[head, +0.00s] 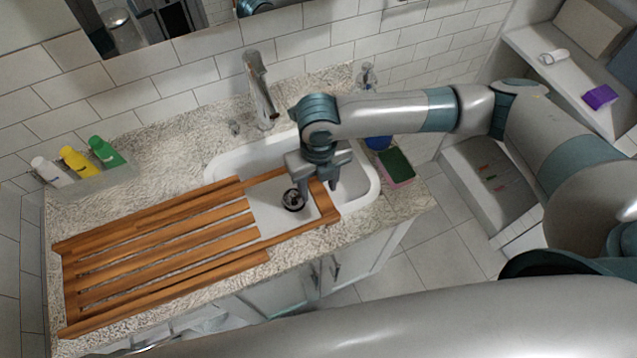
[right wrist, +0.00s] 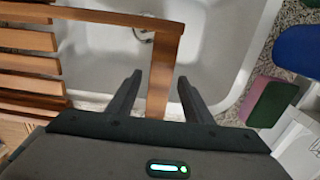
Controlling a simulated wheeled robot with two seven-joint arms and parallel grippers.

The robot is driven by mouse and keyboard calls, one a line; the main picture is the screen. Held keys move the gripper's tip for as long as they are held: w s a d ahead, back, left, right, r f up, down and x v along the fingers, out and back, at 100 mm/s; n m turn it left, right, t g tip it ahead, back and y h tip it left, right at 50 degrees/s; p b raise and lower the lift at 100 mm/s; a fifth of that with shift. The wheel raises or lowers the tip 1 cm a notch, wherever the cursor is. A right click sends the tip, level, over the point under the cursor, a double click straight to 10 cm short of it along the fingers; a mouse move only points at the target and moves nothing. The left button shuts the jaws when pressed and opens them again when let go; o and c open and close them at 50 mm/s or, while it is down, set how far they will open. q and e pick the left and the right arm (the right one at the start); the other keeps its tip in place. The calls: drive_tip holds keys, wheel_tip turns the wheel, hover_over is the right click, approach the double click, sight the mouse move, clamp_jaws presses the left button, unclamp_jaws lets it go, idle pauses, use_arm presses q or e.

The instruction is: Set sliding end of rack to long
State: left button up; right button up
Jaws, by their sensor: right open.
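The wooden slatted rack (head: 160,250) lies across the counter, its right part reaching over the white sink (head: 270,150). Its sliding end (head: 325,208) is an open frame with a crossbar over the right side of the basin. In the right wrist view the end bar (right wrist: 163,55) runs down between the fingers. My right gripper (head: 320,187) is at this bar, open, with one finger on each side; the right wrist view shows the gap (right wrist: 158,90) around the bar. Whether the fingers touch the bar cannot be told. My left gripper is not in view.
A faucet (head: 262,90) stands behind the sink. A green and pink sponge (head: 397,166) and a blue object (head: 378,142) sit right of the sink. Several bottles (head: 78,162) stand in a tray at the left. A shelf (head: 560,75) is at the far right.

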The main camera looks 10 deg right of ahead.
drive_tip(key=shift+c, duration=0.3)
clamp_jaws()
drive_tip(key=shift+w+d+p, duration=0.15)
drive_tip(key=shift+w+d, duration=0.05)
drive_tip(key=shift+d, duration=0.85)
drive_tip(key=shift+w+d+p, duration=0.15)
drive_tip(key=shift+w+d, duration=0.05)
drive_tip(key=shift+d, duration=0.85)
drive_tip(key=shift+o, duration=0.3)
unclamp_jaws()
drive_tip(key=shift+a, duration=0.1)
wheel_tip(320, 180, up, 17)
drive_tip(key=b, duration=0.3)
drive_tip(key=shift+r+b, duration=0.2)
drive_tip(key=shift+b, duration=0.1)
drive_tip(key=shift+s, duration=0.1)
